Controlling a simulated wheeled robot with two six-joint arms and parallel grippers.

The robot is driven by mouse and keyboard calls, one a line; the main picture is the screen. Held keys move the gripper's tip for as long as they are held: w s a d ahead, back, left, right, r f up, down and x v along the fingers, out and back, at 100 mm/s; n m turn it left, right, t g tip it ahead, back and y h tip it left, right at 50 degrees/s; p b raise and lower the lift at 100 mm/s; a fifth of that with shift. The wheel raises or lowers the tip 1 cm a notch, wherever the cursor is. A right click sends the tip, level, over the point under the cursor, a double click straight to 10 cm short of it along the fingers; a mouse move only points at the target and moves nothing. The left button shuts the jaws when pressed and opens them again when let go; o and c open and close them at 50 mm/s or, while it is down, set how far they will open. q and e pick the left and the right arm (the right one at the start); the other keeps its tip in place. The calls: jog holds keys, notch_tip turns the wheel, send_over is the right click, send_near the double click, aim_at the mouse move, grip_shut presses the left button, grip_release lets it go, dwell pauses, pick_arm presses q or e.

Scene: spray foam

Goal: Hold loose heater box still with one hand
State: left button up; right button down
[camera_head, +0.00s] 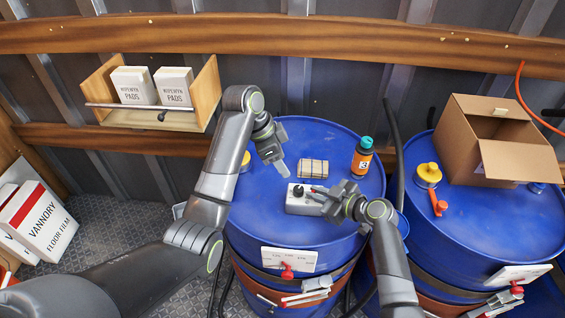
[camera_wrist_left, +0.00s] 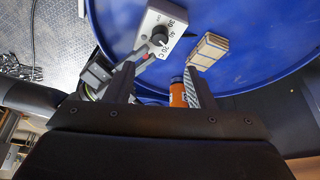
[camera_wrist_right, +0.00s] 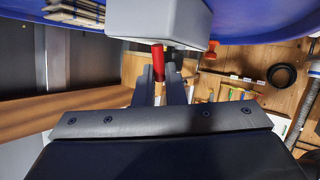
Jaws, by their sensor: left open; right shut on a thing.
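The heater box (camera_head: 300,206) is a small light-grey box with a black knob, lying on the lid of the left blue drum. Its dial face (camera_wrist_left: 152,22) shows in the left wrist view, and its grey side (camera_wrist_right: 165,18) is at the top of the right wrist view. My right gripper (camera_head: 335,198) is at the box's right end. It is shut on a red stub (camera_wrist_right: 158,60) at the box, though the exact contact is partly hidden. My left gripper (camera_head: 280,163) is open and empty above the lid, behind and left of the box.
A banded tan block (camera_head: 313,168) and an orange bottle with a teal cap (camera_head: 362,157) stand behind the box on the drum (camera_head: 260,225). The right drum (camera_head: 480,225) carries an open cardboard box (camera_head: 500,150). A wooden wall shelf (camera_head: 208,92) holds white pad boxes.

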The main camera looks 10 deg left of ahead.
aim_at(297, 188)
pick_arm(q)
jog(key=d+f+m, duration=0.1)
jog(key=f+m, duration=0.1)
jog(key=f, duration=0.2)
jog(key=w+d+f+m+g, duration=0.1)
jog(key=d+f+m, duration=0.1)
jog(key=f, duration=0.2)
jog(key=d+f+m+g, duration=0.1)
jog(key=f+m, duration=0.1)
jog(key=f, duration=0.1)
jog(key=shift+w+d+f, duration=0.2)
jog(key=shift+w+f, duration=0.15)
jog(key=shift+f, duration=0.05)
jog(key=c, duration=1)
jog(key=shift+n, duration=0.3)
